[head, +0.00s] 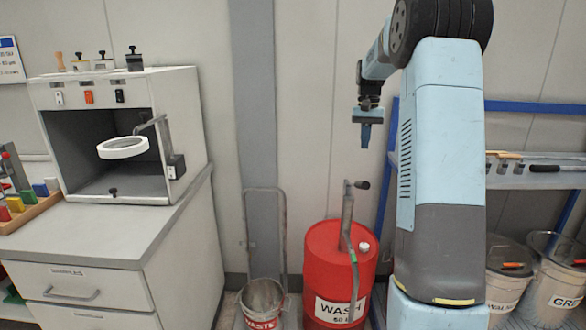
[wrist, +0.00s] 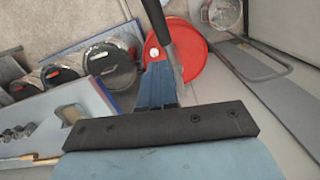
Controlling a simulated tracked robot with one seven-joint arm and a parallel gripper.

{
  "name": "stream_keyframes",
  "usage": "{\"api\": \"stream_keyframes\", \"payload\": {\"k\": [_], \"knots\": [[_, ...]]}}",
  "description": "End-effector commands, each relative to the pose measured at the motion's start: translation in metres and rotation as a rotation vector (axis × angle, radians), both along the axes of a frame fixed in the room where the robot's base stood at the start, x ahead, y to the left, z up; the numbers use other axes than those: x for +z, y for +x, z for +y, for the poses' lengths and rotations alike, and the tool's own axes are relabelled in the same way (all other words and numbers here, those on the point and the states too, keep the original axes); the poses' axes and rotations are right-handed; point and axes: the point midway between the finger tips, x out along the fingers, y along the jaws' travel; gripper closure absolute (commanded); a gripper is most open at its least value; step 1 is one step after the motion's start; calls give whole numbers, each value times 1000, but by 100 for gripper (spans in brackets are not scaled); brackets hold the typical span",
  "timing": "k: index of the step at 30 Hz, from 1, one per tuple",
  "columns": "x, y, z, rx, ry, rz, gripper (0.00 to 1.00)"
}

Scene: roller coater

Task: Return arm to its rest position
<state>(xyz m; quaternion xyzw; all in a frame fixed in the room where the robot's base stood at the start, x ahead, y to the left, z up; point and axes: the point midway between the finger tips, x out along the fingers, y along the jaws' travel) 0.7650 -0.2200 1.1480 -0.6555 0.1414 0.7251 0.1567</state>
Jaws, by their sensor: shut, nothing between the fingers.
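My gripper (head: 366,134) hangs at the end of my arm, pointing down, high above the red wash drum and in front of the wall. Its blue fingers are together and hold nothing. In the wrist view the shut blue fingers (wrist: 157,88) show above the dark gripper bar, with the red drum beyond them. My arm rises on the right of the head view and bends over to the left at the top.
The red drum (head: 322,262) with a crank pump (head: 348,225) stands below my gripper. A waste bucket (head: 262,300) is left of it. A grey cabinet (head: 185,225) carries a booth with a ring lamp (head: 122,148). A blue-framed shelf (head: 535,180) and buckets stand at right.

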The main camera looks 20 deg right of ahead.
Motion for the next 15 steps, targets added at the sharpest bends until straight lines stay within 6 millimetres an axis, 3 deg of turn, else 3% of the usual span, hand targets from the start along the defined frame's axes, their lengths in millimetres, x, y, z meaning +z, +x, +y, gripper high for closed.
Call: {"api": "stream_keyframes", "payload": {"k": [7,15], "knots": [[19,-18,22,28,-16,-35,100],[57,-73,77,101,-55,-126,100]]}}
